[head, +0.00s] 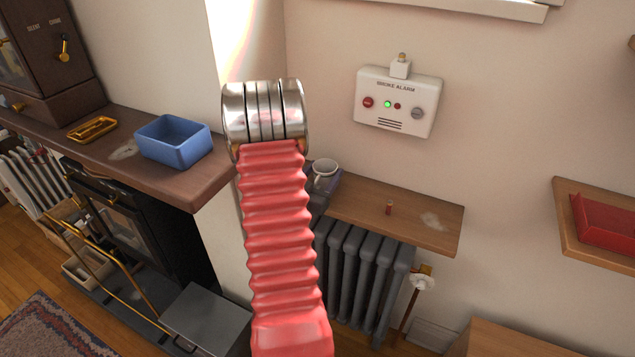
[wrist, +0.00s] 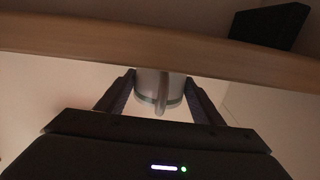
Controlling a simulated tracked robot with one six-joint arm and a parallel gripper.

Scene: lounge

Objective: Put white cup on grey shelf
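In the wrist view the cup (wrist: 157,84) sits between the fingers of my gripper (wrist: 160,78). Both fingers appear to touch its sides, and its handle faces the camera. A wooden board edge borders the cup's upper end there. No clearly grey shelf is identifiable.
The wooden shelf (head: 400,214) holds a small reddish peg (head: 389,208). A grey radiator (head: 365,270) is below it, and a smoke alarm (head: 398,102) is above. A blue bin (head: 173,142) stands on the mantel. A red tray (head: 605,222) is on another shelf at right.

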